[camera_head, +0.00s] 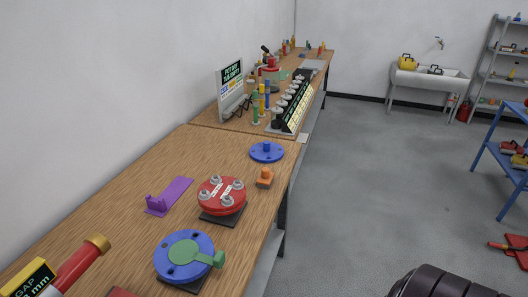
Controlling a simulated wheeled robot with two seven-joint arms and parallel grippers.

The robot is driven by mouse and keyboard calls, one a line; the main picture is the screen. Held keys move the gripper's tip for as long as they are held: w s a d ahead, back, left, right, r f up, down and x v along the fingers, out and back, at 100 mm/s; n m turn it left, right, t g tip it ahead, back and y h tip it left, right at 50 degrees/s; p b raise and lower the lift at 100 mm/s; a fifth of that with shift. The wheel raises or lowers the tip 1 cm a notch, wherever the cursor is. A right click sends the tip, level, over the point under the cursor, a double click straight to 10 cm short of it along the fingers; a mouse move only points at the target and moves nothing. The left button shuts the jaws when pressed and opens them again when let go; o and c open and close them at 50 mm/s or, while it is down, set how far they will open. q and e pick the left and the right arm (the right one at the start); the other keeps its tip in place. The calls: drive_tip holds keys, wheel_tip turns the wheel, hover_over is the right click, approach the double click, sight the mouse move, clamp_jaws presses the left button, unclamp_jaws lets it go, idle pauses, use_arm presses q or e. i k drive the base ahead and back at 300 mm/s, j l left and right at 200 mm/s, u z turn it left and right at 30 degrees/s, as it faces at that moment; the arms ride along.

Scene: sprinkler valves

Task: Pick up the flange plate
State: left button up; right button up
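Several flange-like discs rest on the wooden workbench (125,197), and I cannot tell for sure which is the flange plate. A plain blue disc with holes and a raised centre (266,151) lies flat near the bench's right edge. A red flange (210,205) with several grey bolts sits on a dark base in the middle. A blue flange (168,268) with a green handled disc (183,251) on it sits on a dark base nearest me. Neither of my grippers is in view. A black ribbed part, likely mine, shows at the bottom right.
An orange block (265,179) stands between the blue disc and the red flange. A purple bracket (169,196) lies left of the red flange. A red cylinder with a brass end (78,265) is at front left. A sign (230,85) and valve rack (292,102) stand beyond.

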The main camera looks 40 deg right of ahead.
sight(266, 152)
drive_tip(key=l+u, duration=0.25)
drive_tip(key=u, duration=0.2)
drive_tip(key=k+l+u, duration=0.15)
drive_tip(key=u, duration=0.3)
drive_tip(key=k+l+u, duration=0.15)
drive_tip(key=l+u, duration=0.15)
drive_tip(key=u, duration=0.15)
drive_tip(key=k+l+u, duration=0.15)
drive_tip(key=u, duration=0.3)
drive_tip(key=k+l+u, duration=0.1)
drive_tip(key=u, duration=0.4)
drive_tip(key=k+l+u, duration=0.2)
drive_tip(key=u, duration=0.2)
drive_tip(key=k+l+u, duration=0.15)
drive_tip(key=u, duration=0.2)
drive_tip(key=k+u, duration=0.55)
drive_tip(key=u, duration=0.25)
drive_tip(key=k+l+z, duration=0.1)
drive_tip(key=k, duration=0.45)
drive_tip(key=k+l, duration=0.2)
drive_tip(key=k, duration=0.35)
drive_tip(key=k+l+z, duration=0.15)
drive_tip(key=k, duration=0.4)
